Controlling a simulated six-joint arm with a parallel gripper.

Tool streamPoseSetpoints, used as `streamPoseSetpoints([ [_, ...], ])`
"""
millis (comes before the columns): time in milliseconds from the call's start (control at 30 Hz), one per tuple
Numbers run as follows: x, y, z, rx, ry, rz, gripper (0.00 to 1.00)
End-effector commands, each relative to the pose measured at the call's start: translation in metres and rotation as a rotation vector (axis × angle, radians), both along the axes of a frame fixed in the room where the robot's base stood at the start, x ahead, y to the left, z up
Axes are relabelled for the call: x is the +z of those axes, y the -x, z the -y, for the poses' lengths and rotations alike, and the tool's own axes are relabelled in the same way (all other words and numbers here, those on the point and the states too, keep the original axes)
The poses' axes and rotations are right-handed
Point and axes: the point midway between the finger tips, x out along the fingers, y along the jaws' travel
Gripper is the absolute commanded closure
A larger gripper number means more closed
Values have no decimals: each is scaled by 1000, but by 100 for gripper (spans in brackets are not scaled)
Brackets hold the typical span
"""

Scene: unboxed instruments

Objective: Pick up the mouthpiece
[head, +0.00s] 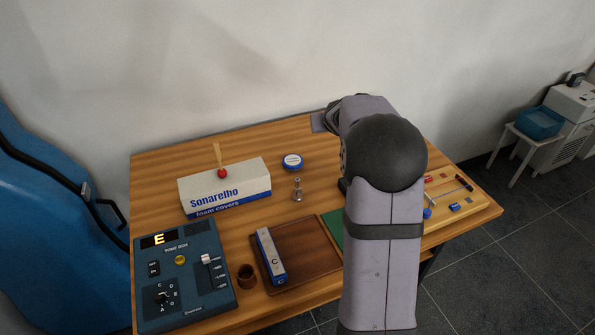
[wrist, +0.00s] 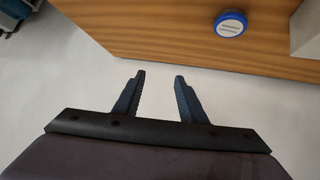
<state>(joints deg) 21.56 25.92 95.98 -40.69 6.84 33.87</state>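The mouthpiece (head: 298,190) is a small silvery metal piece standing on the wooden table (head: 160,160), between the white box and the brown tray in the head view. It does not show in the wrist view. My gripper (wrist: 162,75) is open and empty in the wrist view, with its two dark fingers apart near the table's edge. In the head view my arm hides the gripper's fingers.
A round blue-and-white tin (head: 292,161) stands just behind the mouthpiece. A white Sonarelho box (head: 225,188) is to its left, with a red-and-tan item on top. A brown tray (head: 310,268) holding a blue-and-white bar (head: 270,256) lies in front. A tone box (head: 180,275) and small brown cup (head: 247,276) stand at left.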

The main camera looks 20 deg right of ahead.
Motion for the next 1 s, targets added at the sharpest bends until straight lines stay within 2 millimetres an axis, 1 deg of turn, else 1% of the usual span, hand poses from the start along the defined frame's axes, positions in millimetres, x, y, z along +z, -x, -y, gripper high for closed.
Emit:
streamPoseSetpoints([
  [33,18,-6,-15,28,-15,-2,62],
  [133,25,-17,-39,72,-44,1,62],
  [233,20,-18,-65,84,-88,-30,62],
  [267,14,-16,-73,75,-110,-54,62],
  [300,2,-9,-86,54,-144,-100,62],
  [400,-33,19,-113,-27,-228,-233,62],
  [500,-54,44,-132,-88,-280,-335,62],
  [600,-66,61,-145,-127,-309,-399,62],
  [700,-72,68,-150,-146,-323,-428,62],
  [867,-75,69,-150,-150,-326,-434,62],
  [1000,-82,66,-148,-150,-324,-434,62],
])
